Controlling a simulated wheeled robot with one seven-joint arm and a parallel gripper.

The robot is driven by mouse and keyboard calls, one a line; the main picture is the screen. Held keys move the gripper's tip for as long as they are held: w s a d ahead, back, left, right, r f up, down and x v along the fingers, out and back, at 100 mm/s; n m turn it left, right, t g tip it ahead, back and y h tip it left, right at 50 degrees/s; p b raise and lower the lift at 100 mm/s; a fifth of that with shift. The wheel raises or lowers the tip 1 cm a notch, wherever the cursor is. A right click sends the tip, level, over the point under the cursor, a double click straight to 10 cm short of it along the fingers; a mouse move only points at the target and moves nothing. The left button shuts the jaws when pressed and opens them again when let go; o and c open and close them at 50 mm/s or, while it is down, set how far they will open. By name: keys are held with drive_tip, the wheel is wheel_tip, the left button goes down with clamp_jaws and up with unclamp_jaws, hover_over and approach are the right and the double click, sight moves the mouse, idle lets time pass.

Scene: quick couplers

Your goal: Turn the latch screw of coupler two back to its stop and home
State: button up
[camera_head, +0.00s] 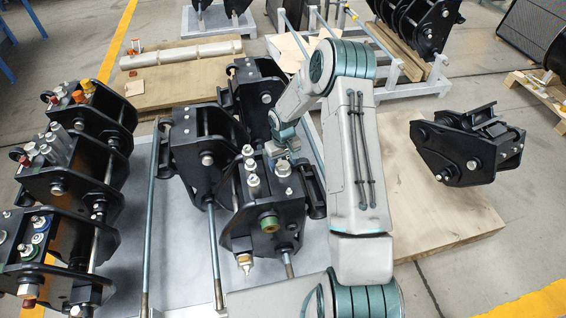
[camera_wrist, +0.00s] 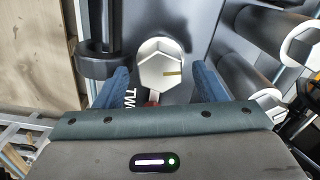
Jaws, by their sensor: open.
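The latch screw (camera_wrist: 161,68) shows in the wrist view as a pale hex head with a short yellow mark on its face. The lettering "TWO" (camera_wrist: 130,98), partly hidden, is beside it on the dark body of coupler two. My gripper (camera_wrist: 162,82) is open, with one blue finger on each side of the hex head. I cannot tell whether the fingers touch it. In the head view my gripper (camera_head: 279,150) is low over the black coupler (camera_head: 264,212) in the middle of the rack, and hides part of it. A red spot shows just below the hex head in the wrist view.
Other pale cylindrical fittings (camera_wrist: 302,42) stand close on the right in the wrist view, and a black ringed post (camera_wrist: 97,58) on the left. More black couplers (camera_head: 60,190) stand on the left. A separate coupler (camera_head: 466,147) lies on a wooden board (camera_head: 440,215) at right.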

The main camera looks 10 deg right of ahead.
drive_tip(key=shift+f, duration=0.7)
drive_tip(key=c, duration=1)
drive_tip(key=shift+o, duration=0.2)
drive_tip(key=shift+f+m+b, duration=0.25)
drive_tip(key=shift+m+b, duration=0.35)
drive_tip(key=shift+b, duration=0.5)
drive_tip(key=shift+r+m+b, duration=0.2)
drive_tip(key=shift+m+b, duration=0.6)
drive_tip(key=shift+m, duration=0.1)
drive_tip(key=o, duration=1)
drive_tip(key=shift+c, duration=0.2)
drive_tip(key=shift+r, duration=0.1)
